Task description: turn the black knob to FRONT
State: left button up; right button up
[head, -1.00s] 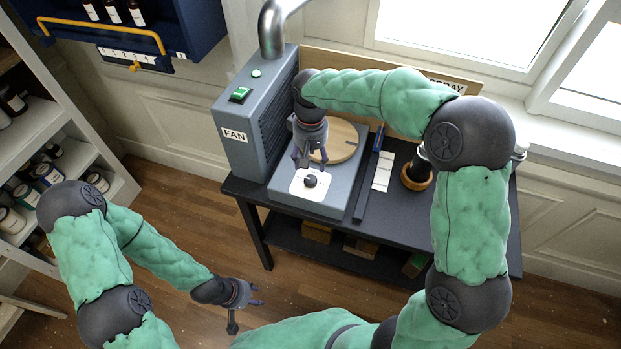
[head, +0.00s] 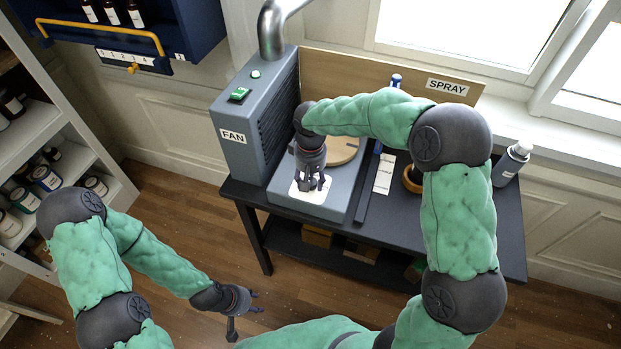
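The black knob sits on the white dial plate (head: 308,195) at the front of the grey turntable unit (head: 340,207). The knob is now hidden behind my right gripper (head: 312,188). That gripper points down with its fingers low over the plate, at the knob's place. I cannot tell whether the fingers are closed on the knob or only around it. The dial's markings, including FRONT, are too small or covered to read. My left gripper (head: 257,302) is away from the table, low over the floor, with its fingertips apart and nothing between them.
A grey FAN box (head: 234,155) stands left of the turntable unit. The round wooden disc (head: 343,150) is behind my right gripper. A white card (head: 384,174), a wooden ring holder (head: 411,180) and a spray bottle (head: 510,163) are to the right on the dark table (head: 450,232).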

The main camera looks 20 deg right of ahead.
jog(key=c, duration=0.6)
jog(key=shift+n+p, duration=0.4)
jog(key=shift+p, duration=0.1)
jog(key=shift+c, duration=0.2)
jog(key=o, duration=1.1)
jog(key=shift+o, duration=0.2)
jog(key=shift+r, duration=0.1)
notch_tip(320, 180, up, 12)
